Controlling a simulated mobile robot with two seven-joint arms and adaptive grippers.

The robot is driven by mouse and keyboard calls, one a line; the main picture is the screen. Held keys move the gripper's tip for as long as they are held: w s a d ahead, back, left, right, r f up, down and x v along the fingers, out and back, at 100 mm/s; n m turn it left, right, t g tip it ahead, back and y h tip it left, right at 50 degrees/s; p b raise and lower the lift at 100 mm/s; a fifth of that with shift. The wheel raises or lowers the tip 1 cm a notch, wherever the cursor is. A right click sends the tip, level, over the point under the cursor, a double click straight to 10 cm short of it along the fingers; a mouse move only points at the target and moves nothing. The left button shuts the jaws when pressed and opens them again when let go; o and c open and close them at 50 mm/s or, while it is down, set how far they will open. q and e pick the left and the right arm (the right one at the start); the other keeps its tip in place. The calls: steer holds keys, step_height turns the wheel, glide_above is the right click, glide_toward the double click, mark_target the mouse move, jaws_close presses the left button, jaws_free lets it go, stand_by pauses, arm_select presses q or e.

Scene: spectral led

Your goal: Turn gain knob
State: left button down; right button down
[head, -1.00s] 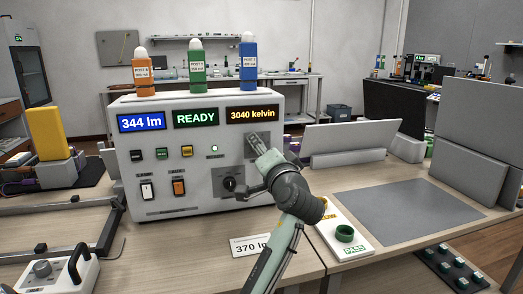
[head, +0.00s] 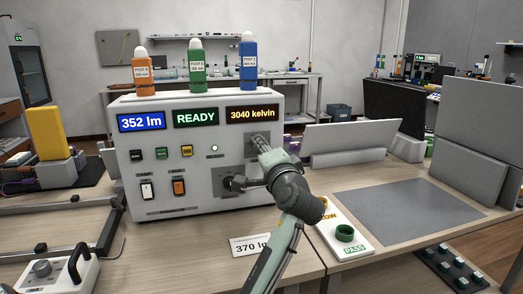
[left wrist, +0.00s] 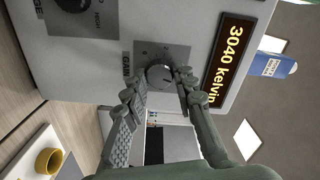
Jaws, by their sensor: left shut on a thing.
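The grey tester box (head: 205,110) stands on the bench, its blue display (head: 142,121) reading 352 lm. The gain knob (left wrist: 158,75) is a round knob on a square grey plate, seen in the left wrist view. My left gripper (left wrist: 160,88) is shut on it, one finger on each side. A card (head: 251,245) in front, partly hidden by my arm, reads 370. My right gripper is not in view.
Beside the box's left display are the green READY (head: 195,118) and amber 3040 kelvin (head: 252,114) displays. Small buttons and two rocker switches (head: 179,187) sit on the box's left. A white tray (head: 350,236) with a green ring is right of my arm. A grey mat (head: 408,212) lies bare.

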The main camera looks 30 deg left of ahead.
arm_select(q)
steer(key=shift+m, duration=2.2)
steer(key=c, duration=1.2)
jaws_free()
steer(key=v, duration=0.7)
steer(key=shift+s+d, duration=0.15)
steer(key=shift+d, duration=0.05)
